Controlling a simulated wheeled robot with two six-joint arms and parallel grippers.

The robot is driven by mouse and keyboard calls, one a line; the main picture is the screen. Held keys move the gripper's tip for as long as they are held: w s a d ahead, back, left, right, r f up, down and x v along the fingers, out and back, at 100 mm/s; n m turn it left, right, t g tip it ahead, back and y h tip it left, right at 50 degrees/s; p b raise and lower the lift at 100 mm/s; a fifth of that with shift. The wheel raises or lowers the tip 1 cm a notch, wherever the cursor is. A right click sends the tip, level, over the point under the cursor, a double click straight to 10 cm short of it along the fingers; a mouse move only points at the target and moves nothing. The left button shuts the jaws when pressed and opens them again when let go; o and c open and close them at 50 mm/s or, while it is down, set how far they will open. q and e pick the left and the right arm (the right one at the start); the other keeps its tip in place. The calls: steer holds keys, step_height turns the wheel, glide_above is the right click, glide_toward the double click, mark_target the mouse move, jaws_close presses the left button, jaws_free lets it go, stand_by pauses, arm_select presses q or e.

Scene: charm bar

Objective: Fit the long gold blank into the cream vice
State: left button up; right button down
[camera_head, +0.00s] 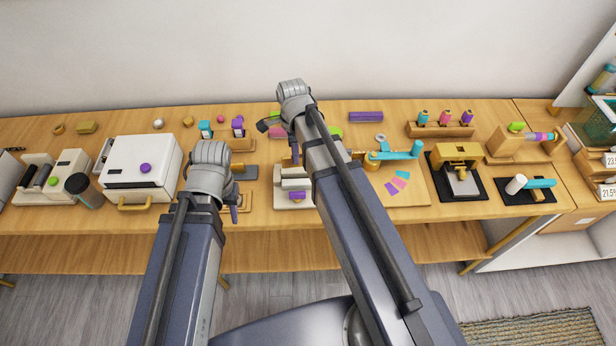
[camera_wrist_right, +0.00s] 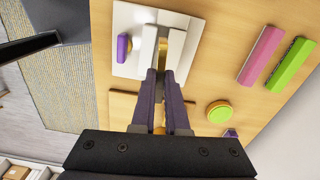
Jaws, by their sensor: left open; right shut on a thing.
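The cream vice (camera_head: 290,184) sits on the table in the middle of the head view. It also shows in the right wrist view (camera_wrist_right: 135,22), with a purple knob (camera_wrist_right: 122,48) on its side. My right gripper (camera_wrist_right: 165,76) is shut, with its fingertips at the near end of the vice's slot. A gold piece (camera_wrist_right: 162,48), apparently the long gold blank, shows between the vice's pale jaws. The fingers partly hide it, and I cannot tell how deep it sits. My left gripper (camera_head: 236,208) is open and empty, left of the vice near the table's front edge.
A pink bar (camera_wrist_right: 262,52), a green bar (camera_wrist_right: 290,66) and a round yellow-green disc (camera_wrist_right: 220,112) lie beside the vice. A white box machine (camera_head: 140,165) stands at left. A board with colour swatches (camera_head: 410,192) lies right of my right arm.

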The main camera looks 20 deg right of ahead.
step_height(320, 180, up, 4)
steer(key=shift+s+f+m+p, duration=0.2)
steer(key=shift+m+p, duration=0.4)
steer(key=shift+p, duration=0.5)
steer(key=b, duration=0.6)
glide_above(296, 171)
steer(key=s, duration=0.2)
steer(key=f, duration=0.6)
steer(key=shift+w+a+f, duration=0.15)
steer(key=shift+a+f, duration=0.05)
arm_select(q)
step_height(296, 171, down, 6)
steer(key=b, duration=0.4)
steer(key=shift+f, duration=0.25)
arm_select(e)
steer(key=shift+f, duration=1.9)
arm_select(q)
steer(key=shift+s, duration=0.15)
steer(key=shift+f+b, duration=0.55)
steer(key=shift+b, duration=0.05)
arm_select(e)
steer(key=shift+f, duration=0.5)
arm_select(q)
steer(key=shift+f, duration=0.1)
arm_select(e)
steer(key=shift+f, duration=0.1)
